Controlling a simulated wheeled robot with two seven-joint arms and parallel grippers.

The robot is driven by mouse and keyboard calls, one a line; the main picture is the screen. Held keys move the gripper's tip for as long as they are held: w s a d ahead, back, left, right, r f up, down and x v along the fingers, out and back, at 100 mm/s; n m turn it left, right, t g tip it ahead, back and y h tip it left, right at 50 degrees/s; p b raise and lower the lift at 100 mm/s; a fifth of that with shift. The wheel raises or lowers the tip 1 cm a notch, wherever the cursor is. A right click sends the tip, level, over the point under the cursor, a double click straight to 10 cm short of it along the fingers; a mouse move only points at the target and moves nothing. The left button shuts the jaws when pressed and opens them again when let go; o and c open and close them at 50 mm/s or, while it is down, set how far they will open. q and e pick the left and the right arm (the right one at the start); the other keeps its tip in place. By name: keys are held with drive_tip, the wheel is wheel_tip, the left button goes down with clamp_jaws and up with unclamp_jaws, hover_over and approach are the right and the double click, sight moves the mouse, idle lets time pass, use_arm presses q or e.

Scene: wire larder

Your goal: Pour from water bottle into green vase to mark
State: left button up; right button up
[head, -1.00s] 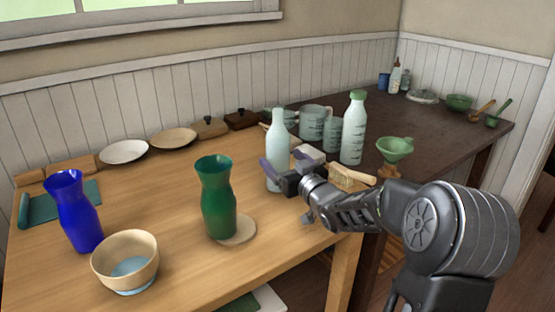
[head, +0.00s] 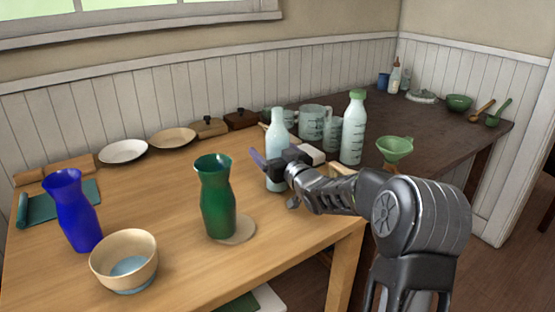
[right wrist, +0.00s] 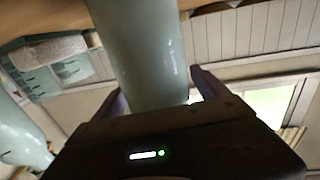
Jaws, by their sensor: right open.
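The green vase (head: 217,200) stands upright on the light wooden table, beside or partly over a round wooden coaster. A pale bluish bottle (head: 277,150), which looks like the water bottle, stands upright near the table's right side. My right gripper (head: 268,166) is at that bottle, open, with its fingers to either side of it. In the right wrist view the bottle (right wrist: 146,50) fills the space between the open fingers (right wrist: 155,85); contact cannot be told. Any mark on the vase is too small to see. My left gripper is not in view.
A blue vase (head: 73,212) and a wooden bowl (head: 124,256) stand at the left. A green-capped bottle (head: 353,130), measuring jugs (head: 314,122) and a green funnel (head: 395,148) are close behind the right gripper. The table between bowl and green vase is clear.

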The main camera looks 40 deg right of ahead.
idle(0.5)
clamp_jaws()
drive_tip(key=shift+r, duration=0.15)
idle(0.6)
